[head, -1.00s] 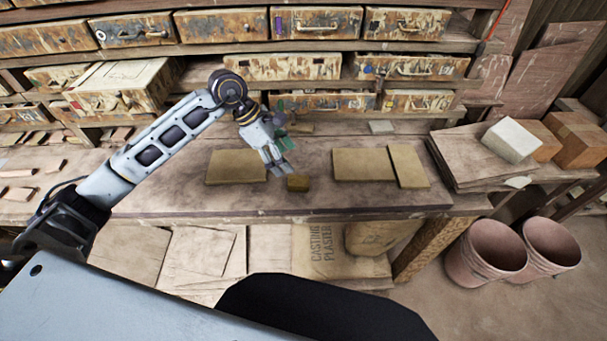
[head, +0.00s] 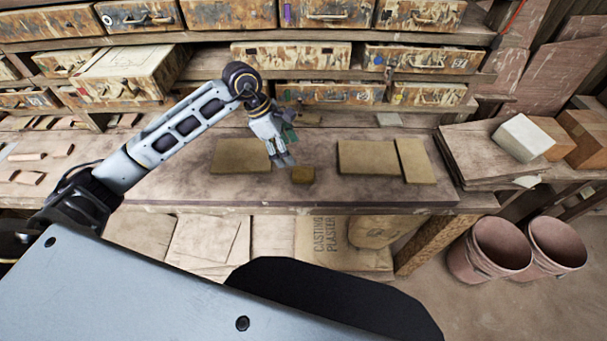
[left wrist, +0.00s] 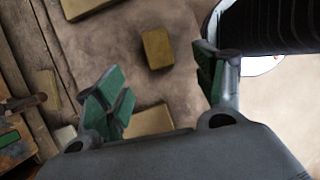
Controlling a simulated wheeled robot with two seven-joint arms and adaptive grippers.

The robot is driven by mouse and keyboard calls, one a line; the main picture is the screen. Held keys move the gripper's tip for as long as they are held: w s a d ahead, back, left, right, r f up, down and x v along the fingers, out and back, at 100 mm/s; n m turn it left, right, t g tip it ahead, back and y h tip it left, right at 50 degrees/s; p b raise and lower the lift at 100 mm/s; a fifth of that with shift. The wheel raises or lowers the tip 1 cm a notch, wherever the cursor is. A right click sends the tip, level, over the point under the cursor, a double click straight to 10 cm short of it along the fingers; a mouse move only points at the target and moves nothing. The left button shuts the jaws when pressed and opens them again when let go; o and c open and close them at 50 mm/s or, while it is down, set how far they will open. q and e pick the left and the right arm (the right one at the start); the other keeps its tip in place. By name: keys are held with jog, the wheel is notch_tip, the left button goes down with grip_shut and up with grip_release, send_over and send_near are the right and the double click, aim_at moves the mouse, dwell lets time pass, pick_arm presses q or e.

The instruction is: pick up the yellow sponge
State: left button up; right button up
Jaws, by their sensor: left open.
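The yellow sponge (head: 303,175) is a small dark-yellow block on the workbench (head: 330,197), near its front edge, between two flat tan slabs. In the left wrist view the sponge (left wrist: 157,48) lies beyond the fingertips, between the lines of the two fingers and apart from both. My left gripper (head: 283,160) is open and empty, above the bench just left of and behind the sponge in the head view. Its green-padded fingers (left wrist: 160,85) are spread wide in the left wrist view. My right gripper is not in view.
Flat slabs lie on the bench left (head: 240,156) and right (head: 368,157) of the sponge, with a narrower slab (head: 414,161) farther right. Drawers (head: 290,55) line the back. A white block (head: 523,137) and pink buckets (head: 500,247) are at the right.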

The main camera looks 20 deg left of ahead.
pick_arm(q)
send_over(303, 172)
jog(key=a, duration=0.2)
jog(key=shift+s+a+f+p, duration=0.1)
jog(key=shift+s+f+p, duration=0.15)
jog(key=shift+f, duration=1.1)
jog(key=shift+s+a+f+p, duration=0.1)
jog(key=shift+s+f, duration=0.1)
jog(key=shift+f, duration=1.1)
jog(key=shift+p+x, duration=0.7)
jog(key=shift+x, duration=1.9)
jog(key=shift+w, duration=0.2)
jog(key=c, duration=0.9)
